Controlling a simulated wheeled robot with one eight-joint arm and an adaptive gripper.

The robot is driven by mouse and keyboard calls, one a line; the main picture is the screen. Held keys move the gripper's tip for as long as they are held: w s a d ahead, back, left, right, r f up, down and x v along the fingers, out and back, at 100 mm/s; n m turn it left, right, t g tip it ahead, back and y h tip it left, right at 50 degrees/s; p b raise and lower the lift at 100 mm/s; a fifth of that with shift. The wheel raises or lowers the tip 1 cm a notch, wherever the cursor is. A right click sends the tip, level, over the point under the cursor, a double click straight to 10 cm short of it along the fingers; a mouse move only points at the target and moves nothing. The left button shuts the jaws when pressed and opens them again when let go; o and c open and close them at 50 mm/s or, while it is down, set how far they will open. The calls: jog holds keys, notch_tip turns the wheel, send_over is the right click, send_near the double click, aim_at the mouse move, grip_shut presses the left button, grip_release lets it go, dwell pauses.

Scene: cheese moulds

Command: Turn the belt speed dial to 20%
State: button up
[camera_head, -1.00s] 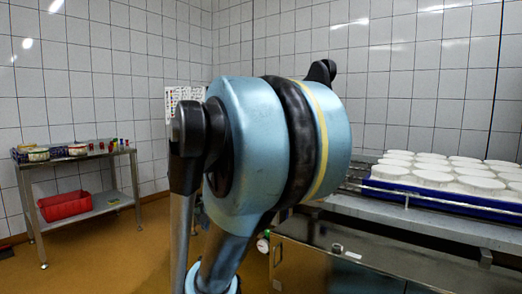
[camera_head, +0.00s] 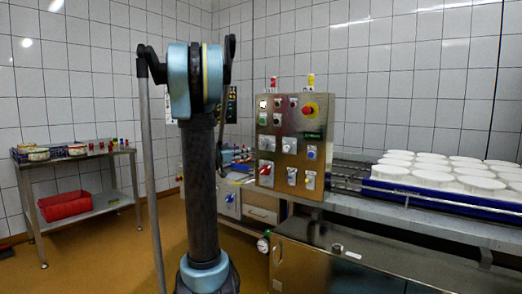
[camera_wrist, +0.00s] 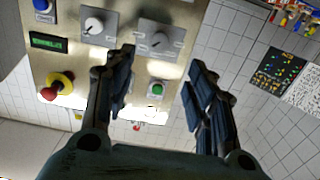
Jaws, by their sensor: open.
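A steel control panel (camera_head: 285,160) stands at the near end of the conveyor in the head view. The wrist view shows part of the panel (camera_wrist: 70,62) close up. Two knobs sit on grey scale plates there: one dial (camera_wrist: 93,26) at upper left, another dial (camera_wrist: 157,40) nearer the middle. Their labels are too small to read, so I cannot tell which is belt speed. My gripper (camera_wrist: 158,72) is open and empty, its two dark fingers apart. A green button (camera_wrist: 157,88) shows between the fingers. In the head view my gripper cannot be made out.
A red emergency stop (camera_wrist: 50,91) on a yellow ring and a green display (camera_wrist: 48,43) are on the panel. A blue tray (camera_head: 430,195) of white moulds lies on the conveyor at right. A steel table (camera_head: 75,155) with a red bin (camera_head: 66,206) stands at left.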

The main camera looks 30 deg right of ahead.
aim_at(263, 146)
jog(key=x, duration=1.8)
jog(key=shift+w+a+r, duration=0.15)
jog(key=shift+w+r, duration=0.1)
jog(key=shift+w, duration=0.05)
jog(key=shift+c, duration=0.6)
jog(key=c, duration=0.9)
jog(key=shift+c, duration=0.2)
